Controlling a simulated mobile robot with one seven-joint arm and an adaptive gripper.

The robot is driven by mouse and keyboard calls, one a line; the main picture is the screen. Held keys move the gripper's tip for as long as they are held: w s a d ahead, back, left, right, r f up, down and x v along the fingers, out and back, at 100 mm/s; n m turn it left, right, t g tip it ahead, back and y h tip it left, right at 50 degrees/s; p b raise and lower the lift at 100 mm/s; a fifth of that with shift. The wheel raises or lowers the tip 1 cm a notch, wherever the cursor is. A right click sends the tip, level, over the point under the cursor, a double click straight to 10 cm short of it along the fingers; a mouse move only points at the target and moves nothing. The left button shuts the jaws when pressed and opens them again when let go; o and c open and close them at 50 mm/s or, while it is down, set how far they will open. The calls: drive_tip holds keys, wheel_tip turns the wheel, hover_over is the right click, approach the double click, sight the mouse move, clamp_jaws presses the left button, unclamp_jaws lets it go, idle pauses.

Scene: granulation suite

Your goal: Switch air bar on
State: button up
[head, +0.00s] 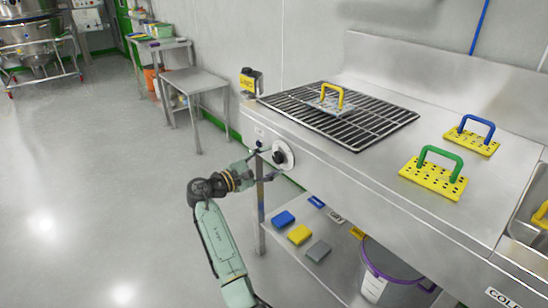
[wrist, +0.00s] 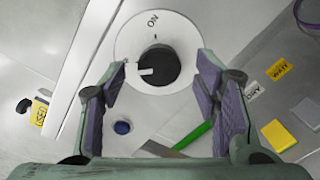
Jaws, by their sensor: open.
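The air bar's dial is a black knob on a round white plate (head: 283,155) on the front face of the steel bench. In the wrist view the black knob (wrist: 158,67) has a white pointer line toward the left, and the word ON is printed at the plate's upper edge, away from the pointer. My gripper (head: 265,164) is open in front of the dial. In the wrist view its purple-padded fingers (wrist: 160,80) stand apart on either side of the knob. I cannot tell whether they touch it.
A blue button (wrist: 122,127) sits beside the dial. The bench top holds a black rack (head: 375,128) and perforated yellow plates with green (head: 434,178) and blue (head: 471,141) handles. Below are coloured pads (head: 299,234) and a purple-rimmed bucket (head: 388,280). The floor at left is clear.

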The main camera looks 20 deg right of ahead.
drive_tip(key=shift+x, duration=1.15)
drive_tip(key=shift+c, duration=0.6)
drive_tip(key=shift+a, duration=0.1)
drive_tip(key=c, duration=1)
